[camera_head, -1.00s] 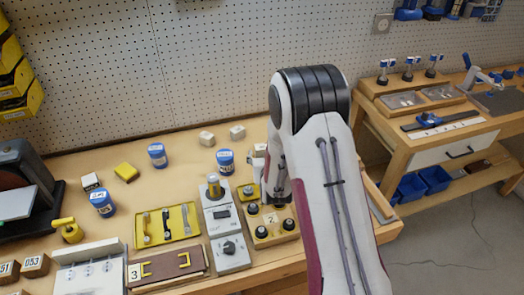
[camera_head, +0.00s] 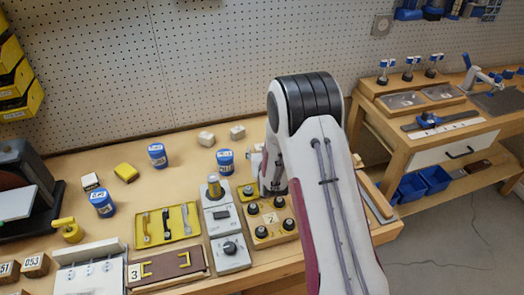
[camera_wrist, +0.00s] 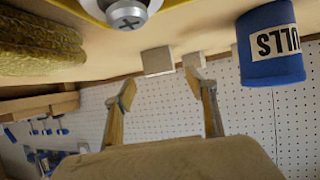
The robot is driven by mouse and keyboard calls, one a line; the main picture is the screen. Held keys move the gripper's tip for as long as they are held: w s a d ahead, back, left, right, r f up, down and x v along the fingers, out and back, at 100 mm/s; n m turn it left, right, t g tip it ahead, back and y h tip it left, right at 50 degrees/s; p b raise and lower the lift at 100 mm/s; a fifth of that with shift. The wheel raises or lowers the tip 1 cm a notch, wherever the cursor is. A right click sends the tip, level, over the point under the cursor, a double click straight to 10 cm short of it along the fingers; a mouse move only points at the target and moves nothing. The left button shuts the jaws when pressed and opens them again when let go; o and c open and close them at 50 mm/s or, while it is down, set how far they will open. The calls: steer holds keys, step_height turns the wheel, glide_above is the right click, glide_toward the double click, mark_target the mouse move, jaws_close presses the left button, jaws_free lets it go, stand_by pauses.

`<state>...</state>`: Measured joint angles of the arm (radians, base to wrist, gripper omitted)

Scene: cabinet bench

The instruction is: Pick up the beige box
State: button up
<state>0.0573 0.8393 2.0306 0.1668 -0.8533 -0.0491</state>
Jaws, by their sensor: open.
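Two small beige boxes stand at the back of the bench near the pegboard, a left one (camera_head: 206,138) and a right one (camera_head: 237,132). I cannot tell which is the task's box. The wrist view is upside down and shows two pale blocks, one (camera_wrist: 157,61) between my finger directions and one (camera_wrist: 194,60) near the right finger's tip. My gripper (camera_wrist: 163,86) is open, with nothing between its fingers. The blocks appear beyond the fingertips. In the head view my arm hides the gripper.
Blue labelled cans stand in front of the boxes, one (camera_head: 157,155) to the left and one (camera_head: 225,161) nearer my arm; a can (camera_wrist: 270,45) shows in the wrist view. A yellow sponge (camera_head: 126,172) lies left. The numbered black-knob block (camera_head: 270,220) lies beside my arm.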

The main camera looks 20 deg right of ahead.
steer(key=shift+x, duration=1.65)
steer(key=c, duration=1.3)
